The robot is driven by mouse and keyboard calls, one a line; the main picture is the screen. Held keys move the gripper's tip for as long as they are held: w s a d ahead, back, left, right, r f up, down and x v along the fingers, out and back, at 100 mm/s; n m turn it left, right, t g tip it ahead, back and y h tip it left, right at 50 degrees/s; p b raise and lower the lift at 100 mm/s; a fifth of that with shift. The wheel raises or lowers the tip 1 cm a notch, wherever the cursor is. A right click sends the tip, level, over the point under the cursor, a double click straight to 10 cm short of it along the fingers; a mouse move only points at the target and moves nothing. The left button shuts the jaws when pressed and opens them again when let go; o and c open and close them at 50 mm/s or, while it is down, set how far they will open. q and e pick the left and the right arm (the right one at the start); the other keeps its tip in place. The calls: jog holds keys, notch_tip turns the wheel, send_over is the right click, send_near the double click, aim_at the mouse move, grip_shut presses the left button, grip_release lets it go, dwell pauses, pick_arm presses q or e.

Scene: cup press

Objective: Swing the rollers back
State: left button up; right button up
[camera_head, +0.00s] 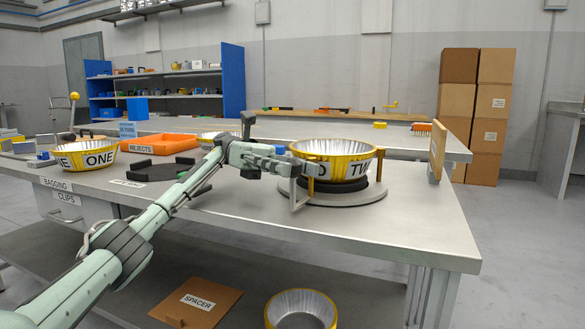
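A yellow-banded silver cup (332,151), lettered in black with "TWO" partly visible, sits upright on a dark pad on a round silver base (345,198) near the table's right end. Tan upright posts of a roller frame (294,194) stand close against the cup's left front. Another slim post (380,163) stands at its right side. I cannot make out the rollers themselves clearly. My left gripper (303,170) reaches from the left to the frame at the cup's left side. Its fingertips overlap the frame, so whether they grip it is unclear. My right gripper is out of view.
A cup lettered "ONE" (89,154) stands at the table's left. An upright tan board (437,151) stands at the right edge. A spacer board (197,302) and another cup (301,310) are below.

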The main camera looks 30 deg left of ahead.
pick_arm(q)
notch_tip(320, 180, up, 10)
dwell(0.7)
jog(key=shift+c, duration=0.4)
